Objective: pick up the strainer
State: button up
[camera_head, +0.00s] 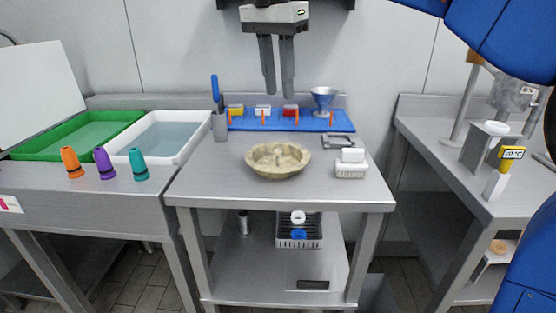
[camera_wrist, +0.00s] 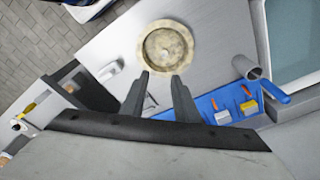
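The strainer looks to be the blue-grey, cone-shaped metal cup (camera_head: 323,97) standing on a narrow foot at the right end of the blue mat (camera_head: 240,123). In the wrist view I cannot make it out; my fingers may hide it. My gripper (camera_head: 280,94) points down in the head view, up and to the left of the cup in the picture. Its two fingers are apart with nothing between them, and they also show apart in the wrist view (camera_wrist: 160,76). My gripper is not touching the cup.
A round beige stone bowl (camera_head: 261,170) sits mid-table. A grey holder (camera_head: 219,126) with a blue-handled tool stands left of the mat. Yellow, white and red blocks with orange pieces line the mat. A white container (camera_head: 351,169) stands at right. The table's front is clear.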

jog(key=a, duration=0.2)
send_over(277, 150)
jog(key=f, duration=1.1)
jog(key=shift+w+a+f, duration=0.15)
jog(key=shift+a, duration=0.25)
jog(key=shift+d+f, duration=0.2)
jog(key=shift+f, duration=1.1)
jog(key=shift+d+f, duration=0.15)
jog(key=shift+f, duration=1.15)
grip_shut()
